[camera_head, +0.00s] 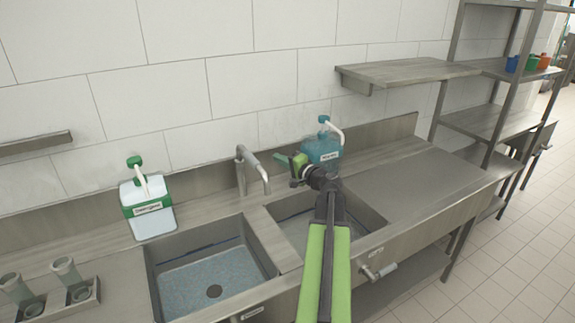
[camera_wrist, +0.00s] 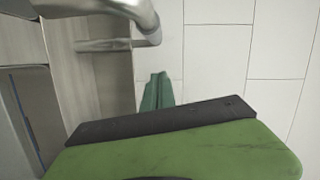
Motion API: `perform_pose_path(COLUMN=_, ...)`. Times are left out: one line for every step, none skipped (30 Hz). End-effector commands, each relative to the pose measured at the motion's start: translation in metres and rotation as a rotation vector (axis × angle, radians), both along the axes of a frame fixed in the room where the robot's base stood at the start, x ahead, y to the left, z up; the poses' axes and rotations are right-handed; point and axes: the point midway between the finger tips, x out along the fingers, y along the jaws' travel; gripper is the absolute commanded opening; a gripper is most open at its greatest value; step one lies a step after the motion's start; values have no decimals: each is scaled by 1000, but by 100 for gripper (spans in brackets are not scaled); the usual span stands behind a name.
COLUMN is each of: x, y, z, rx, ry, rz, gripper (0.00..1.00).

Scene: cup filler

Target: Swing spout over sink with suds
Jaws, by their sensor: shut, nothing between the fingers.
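The grey metal spout (camera_head: 258,169) stands on the ledge behind the two sinks and bends out near the divider, its end pointing down. It also shows at the top of the wrist view (camera_wrist: 145,22). The left sink (camera_head: 212,284) has a pale blue, speckled surface with a dark drain. The right sink (camera_head: 298,213) is partly hidden by my arm, and its contents are hard to make out. My gripper (camera_head: 290,161) is shut and empty, just right of the spout and apart from it.
A white and green pump dispenser (camera_head: 148,205) stands behind the left sink. A blue pump dispenser (camera_head: 322,148) stands close behind my gripper. Cups in a metal holder (camera_head: 68,310) are at the far left. The counter (camera_head: 420,180) to the right is bare.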

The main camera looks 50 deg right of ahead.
Motion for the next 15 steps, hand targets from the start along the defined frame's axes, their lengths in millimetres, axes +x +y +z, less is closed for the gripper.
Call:
perform_pose_path(x=13, y=-3, z=-1, rx=0, ry=0, rz=2, gripper=0)
perform_pose_path(x=20, y=-4, z=-1, rx=0, ry=1, rz=3, gripper=0)
perform_pose_path(x=27, y=-6, z=-2, rx=0, ry=0, rz=2, gripper=0)
perform_pose_path(x=33, y=-6, z=-2, rx=0, ry=0, rz=1, gripper=0)
perform_pose_path(x=31, y=5, z=-5, rx=0, ry=0, rz=2, gripper=0)
perform_pose_path(x=32, y=13, z=-6, rx=0, ry=0, rz=2, gripper=0)
perform_pose_path(x=34, y=17, z=-7, rx=0, ry=0, rz=1, gripper=0)
perform_pose_path(x=35, y=20, z=-8, rx=0, ry=0, rz=0, gripper=0)
perform_pose_path(x=37, y=24, z=-8, rx=0, ry=0, rz=0, gripper=0)
perform_pose_path(x=38, y=26, z=-9, rx=0, ry=0, rz=0, gripper=0)
perform_pose_path(x=39, y=28, z=-9, rx=0, ry=0, rz=0, gripper=0)
perform_pose_path(x=40, y=30, z=-9, rx=0, ry=0, rz=0, gripper=0)
perform_pose_path(x=40, y=31, z=-9, rx=0, ry=0, rz=0, gripper=0)
perform_pose_path(x=41, y=32, z=-9, rx=0, ry=0, rz=-1, gripper=0)
perform_pose_path(x=41, y=32, z=-9, rx=0, ry=0, rz=-1, gripper=0)
